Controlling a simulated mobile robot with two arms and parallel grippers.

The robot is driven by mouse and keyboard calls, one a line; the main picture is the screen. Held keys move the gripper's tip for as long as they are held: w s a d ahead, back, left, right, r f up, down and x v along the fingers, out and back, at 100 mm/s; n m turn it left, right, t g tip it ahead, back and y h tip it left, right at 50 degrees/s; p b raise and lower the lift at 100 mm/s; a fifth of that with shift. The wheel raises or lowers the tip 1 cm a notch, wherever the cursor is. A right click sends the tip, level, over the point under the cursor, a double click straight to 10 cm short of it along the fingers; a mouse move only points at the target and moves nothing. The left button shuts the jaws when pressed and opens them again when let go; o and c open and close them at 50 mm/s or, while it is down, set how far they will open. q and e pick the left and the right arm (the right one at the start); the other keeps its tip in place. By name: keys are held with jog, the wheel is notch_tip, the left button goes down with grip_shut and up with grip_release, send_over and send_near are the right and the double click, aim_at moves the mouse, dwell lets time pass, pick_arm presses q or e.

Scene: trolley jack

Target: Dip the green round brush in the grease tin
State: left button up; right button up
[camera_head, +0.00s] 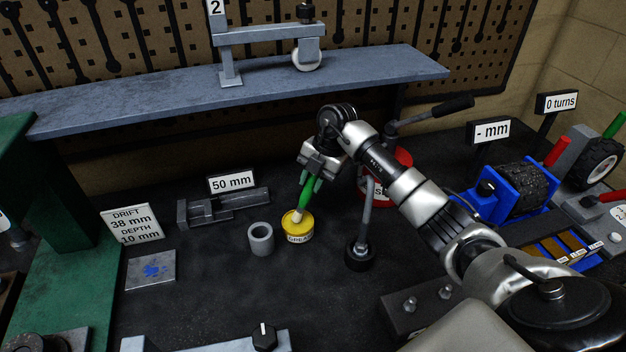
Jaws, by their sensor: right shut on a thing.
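My right gripper (318,164) is shut on the green round brush (309,190). It holds the brush tilted, with the pale bristle end (299,215) pointing down. The yellow grease tin (291,231) stands on the dark bench directly below. The bristle end overlaps the tin's top in the head view and looks to be at or inside the opening; the exact depth cannot be told. My left gripper is not in view.
A grey ring (261,238) stands just left of the tin. A black-footed rod (360,257) and a red can (399,160) are to the right. A grey vice (223,207) and a raised shelf (150,98) lie behind. Bench in front is fairly clear.

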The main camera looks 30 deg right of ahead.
jog(key=shift+f+b, duration=0.3)
jog(key=shift+f, duration=0.2)
dwell(0.6)
jog(key=shift+f, duration=0.1)
dwell(1.0)
jog(key=shift+r+p, duration=3.1)
jog(key=shift+r, duration=0.5)
